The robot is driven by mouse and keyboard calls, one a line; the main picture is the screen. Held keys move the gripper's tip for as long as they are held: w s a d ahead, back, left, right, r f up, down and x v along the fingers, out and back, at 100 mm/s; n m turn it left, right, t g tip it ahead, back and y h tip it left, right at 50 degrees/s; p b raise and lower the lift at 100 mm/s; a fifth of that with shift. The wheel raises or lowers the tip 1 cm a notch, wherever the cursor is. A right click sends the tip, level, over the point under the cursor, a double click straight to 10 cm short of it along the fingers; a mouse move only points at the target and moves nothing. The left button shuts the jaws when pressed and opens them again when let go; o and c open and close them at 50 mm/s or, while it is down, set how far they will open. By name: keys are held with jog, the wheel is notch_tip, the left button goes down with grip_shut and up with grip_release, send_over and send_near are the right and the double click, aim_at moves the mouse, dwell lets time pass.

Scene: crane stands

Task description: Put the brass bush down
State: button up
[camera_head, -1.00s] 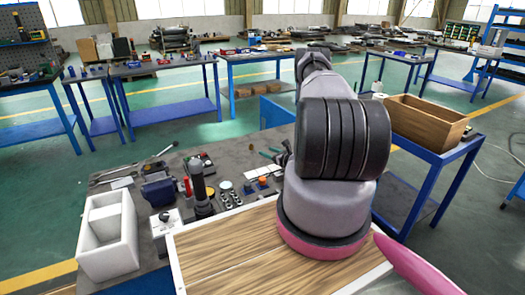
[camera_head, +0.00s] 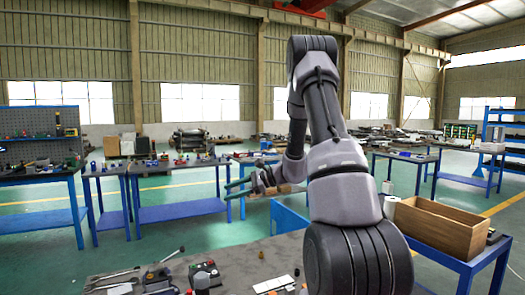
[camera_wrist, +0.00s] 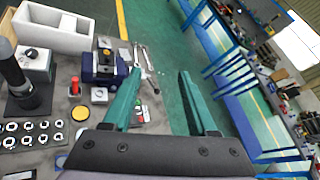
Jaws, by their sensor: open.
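My gripper (camera_head: 229,190) is raised above the far side of the bench (camera_head: 232,262) in the head view. Its two teal fingers stand apart in the wrist view (camera_wrist: 161,74), with nothing between them. A blue vise (camera_wrist: 103,66) stands beyond that finger and also shows at the bottom of the head view (camera_head: 158,281).
Wrenches (camera_wrist: 146,60) lie past the vise. A wooden box (camera_head: 447,228) stands on a blue table at right. Open green floor lies beyond.

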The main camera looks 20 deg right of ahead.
jog(key=s+a+r+n+g+h, duration=0.2)
jog(key=s+a+r+n, duration=0.15)
jog(key=s+r, duration=0.35)
jog(key=s+a+r+n+g+h, duration=0.15)
jog(key=s+r+n, duration=0.3)
jog(key=s, duration=0.45)
jog(key=s+d+r+n+t+h, duration=0.1)
jog(key=s+r+n+t+h, duration=0.1)
jog(key=s, duration=0.5)
jog(key=s+d+r+n+t+h, duration=0.2)
jog(key=s+r+n+h, duration=0.2)
jog(key=s, duration=0.3)
jog(key=shift+s+d+r+h, duration=0.25)
jog(key=shift+s+r+h, duration=0.1)
jog(key=shift+r, duration=0.5)
jog(key=shift+w+t, duration=0.1)
jog(key=shift+t, duration=0.15)
